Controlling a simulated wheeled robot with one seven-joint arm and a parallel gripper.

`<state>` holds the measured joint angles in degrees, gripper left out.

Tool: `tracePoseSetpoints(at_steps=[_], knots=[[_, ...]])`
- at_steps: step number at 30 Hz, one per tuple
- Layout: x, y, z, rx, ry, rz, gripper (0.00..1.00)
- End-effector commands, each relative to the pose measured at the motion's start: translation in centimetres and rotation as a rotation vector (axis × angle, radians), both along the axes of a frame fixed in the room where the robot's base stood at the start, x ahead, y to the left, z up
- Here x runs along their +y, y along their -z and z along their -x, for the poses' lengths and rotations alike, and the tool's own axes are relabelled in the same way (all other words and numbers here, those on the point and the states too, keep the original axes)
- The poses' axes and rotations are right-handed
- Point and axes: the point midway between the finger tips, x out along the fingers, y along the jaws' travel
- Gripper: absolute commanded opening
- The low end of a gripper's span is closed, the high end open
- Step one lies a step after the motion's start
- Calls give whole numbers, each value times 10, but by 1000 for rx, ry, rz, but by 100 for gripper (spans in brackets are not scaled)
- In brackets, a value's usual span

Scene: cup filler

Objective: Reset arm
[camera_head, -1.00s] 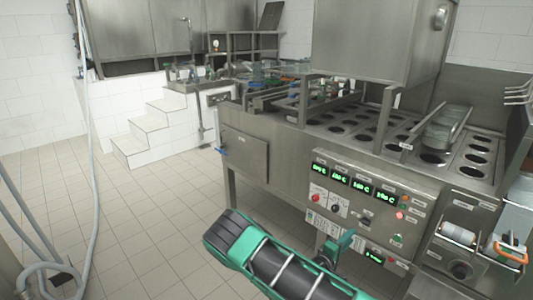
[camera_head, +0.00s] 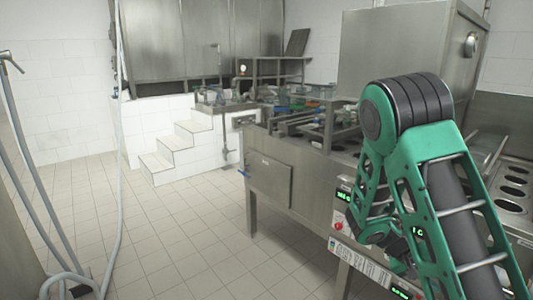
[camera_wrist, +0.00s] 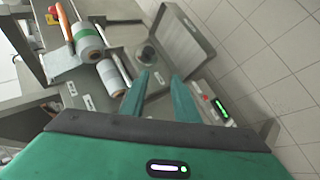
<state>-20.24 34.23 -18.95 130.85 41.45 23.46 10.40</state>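My arm (camera_head: 425,170) is raised in the right half of the head view, bent at a dark ringed joint at the top. In the wrist view my gripper (camera_wrist: 160,78) shows two green fingers that stand apart with nothing between them. It is over the front of the steel filling machine (camera_wrist: 125,35). The machine also shows in the head view (camera_head: 268,183), where my arm hides much of its control panel and its cup holes.
In the wrist view, film rolls (camera_wrist: 88,42) lie left of the fingers, and a green-lit display (camera_wrist: 220,108) lies to their right. White steps (camera_head: 175,148) and a hanging hose (camera_head: 120,150) are at left in the head view. The tiled floor (camera_head: 190,235) between is clear.

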Motion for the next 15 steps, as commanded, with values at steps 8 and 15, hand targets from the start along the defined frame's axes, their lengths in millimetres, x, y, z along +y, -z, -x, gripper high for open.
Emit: tracePoseSetpoints(at_steps=[8, 15], knots=[[5, -40, 54, -42, 141, -235, 28], [20, -73, 100, -84, 210, -425, 28]])
